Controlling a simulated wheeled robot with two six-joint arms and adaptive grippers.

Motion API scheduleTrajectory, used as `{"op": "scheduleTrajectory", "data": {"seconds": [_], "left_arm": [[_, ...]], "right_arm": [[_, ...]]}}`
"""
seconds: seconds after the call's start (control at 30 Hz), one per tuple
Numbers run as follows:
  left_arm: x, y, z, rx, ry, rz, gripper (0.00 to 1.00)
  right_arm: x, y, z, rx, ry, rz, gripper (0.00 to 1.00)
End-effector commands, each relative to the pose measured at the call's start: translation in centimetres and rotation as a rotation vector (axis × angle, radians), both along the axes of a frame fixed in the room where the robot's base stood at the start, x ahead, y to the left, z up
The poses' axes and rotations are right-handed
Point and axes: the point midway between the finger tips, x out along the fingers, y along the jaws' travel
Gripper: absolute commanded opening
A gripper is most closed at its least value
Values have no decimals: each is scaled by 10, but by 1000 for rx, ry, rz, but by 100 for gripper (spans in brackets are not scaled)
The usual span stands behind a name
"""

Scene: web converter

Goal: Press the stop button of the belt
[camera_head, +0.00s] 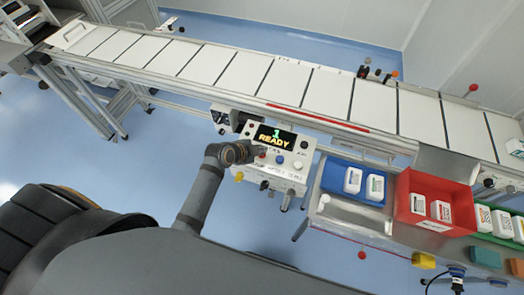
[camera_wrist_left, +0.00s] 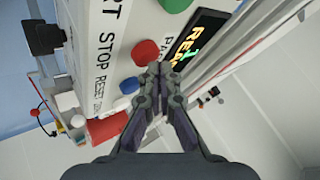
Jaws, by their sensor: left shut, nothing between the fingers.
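The control panel (camera_head: 304,153) of the belt stands in front of the conveyor, its display (camera_head: 276,137) reading "1 READY". In the left wrist view, the red button (camera_wrist_left: 145,52) lines up with the printed word STOP (camera_wrist_left: 103,48). A green button (camera_wrist_left: 174,4) lies above it and a blue button (camera_wrist_left: 129,85) below it. My left gripper (camera_head: 258,152) is shut and empty at the panel's face. In the left wrist view its fingertips (camera_wrist_left: 158,70) are right beside the red button; I cannot tell whether they touch it. My right gripper is not in view.
The conveyor belt (camera_head: 240,67) with white panels runs behind the control panel. A blue bin (camera_head: 337,177) and a red bin (camera_head: 404,205) with white bottles stand at the right.

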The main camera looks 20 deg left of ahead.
Motion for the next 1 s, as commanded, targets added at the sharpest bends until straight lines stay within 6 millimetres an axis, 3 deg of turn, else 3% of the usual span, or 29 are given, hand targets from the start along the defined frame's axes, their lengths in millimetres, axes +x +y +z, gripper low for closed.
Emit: {"op": "scheduleTrajectory", "data": {"seconds": [0.1, 0.5, 1.0], "left_arm": [[0, 0, 9, 0, 0, 0, 0], [0, 0, 12, -1, -1, 0, 0], [0, 0, 60, -1, -1, 0, 0]], "right_arm": [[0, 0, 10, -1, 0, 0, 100], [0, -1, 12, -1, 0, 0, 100], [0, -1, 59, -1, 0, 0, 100]]}}
